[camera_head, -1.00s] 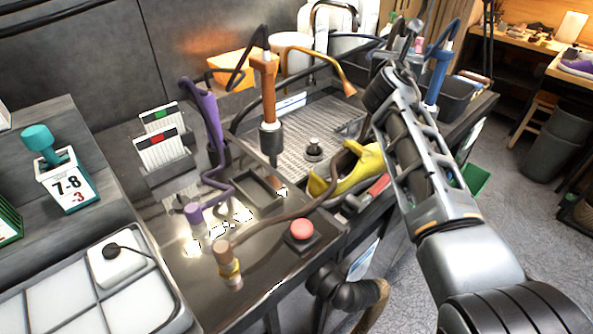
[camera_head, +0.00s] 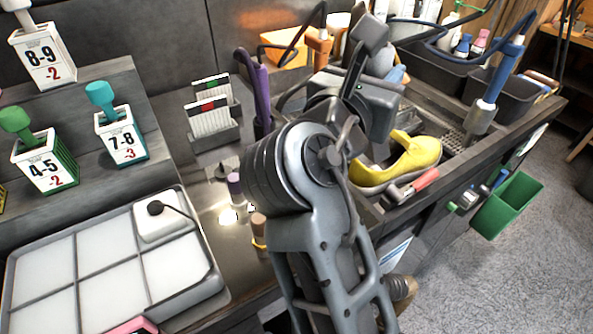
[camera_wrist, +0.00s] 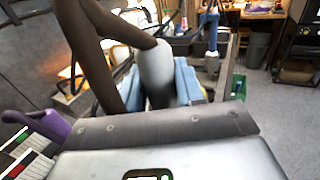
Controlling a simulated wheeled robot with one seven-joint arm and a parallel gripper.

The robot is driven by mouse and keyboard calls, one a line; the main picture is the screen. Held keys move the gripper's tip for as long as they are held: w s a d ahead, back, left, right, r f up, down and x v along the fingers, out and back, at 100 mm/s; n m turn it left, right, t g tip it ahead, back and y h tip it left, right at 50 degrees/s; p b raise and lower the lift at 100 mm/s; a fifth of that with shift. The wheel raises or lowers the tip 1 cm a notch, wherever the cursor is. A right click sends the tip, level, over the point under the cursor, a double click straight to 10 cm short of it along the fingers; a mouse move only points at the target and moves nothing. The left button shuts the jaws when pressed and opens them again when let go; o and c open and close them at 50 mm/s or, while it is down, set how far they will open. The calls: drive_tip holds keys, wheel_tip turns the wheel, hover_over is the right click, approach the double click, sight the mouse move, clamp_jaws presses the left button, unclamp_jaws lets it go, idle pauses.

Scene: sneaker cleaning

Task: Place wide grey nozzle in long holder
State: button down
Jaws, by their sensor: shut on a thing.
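A grey rounded piece, which looks like the wide grey nozzle (camera_wrist: 157,72), is held between the blue fingertips of my gripper (camera_wrist: 158,88) in the wrist view. A thick brown hose (camera_wrist: 92,45) runs close by it; I cannot tell if they are joined. In the head view my arm hides most of my gripper, which is above the bench behind the yellow shoe (camera_head: 410,158). I cannot make out the long holder for certain; my arm covers the middle of the bench.
A purple tool (camera_head: 262,88) and an orange tool (camera_head: 319,45) stand upright beside my arm. A blue-handled tool (camera_head: 500,70) stands at the right. A card rack (camera_head: 213,130) and a white-celled tray (camera_head: 75,275) lie left. A green bin (camera_head: 507,205) hangs at the front edge.

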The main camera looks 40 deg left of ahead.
drive_tip(key=s+a+f, duration=0.3)
drive_tip(key=a+f, duration=0.7)
drive_tip(key=a, duration=0.1)
drive_tip(key=shift+f, duration=0.4)
drive_tip(key=shift+f, duration=0.15)
drive_tip(key=c, duration=0.7)
unclamp_jaws()
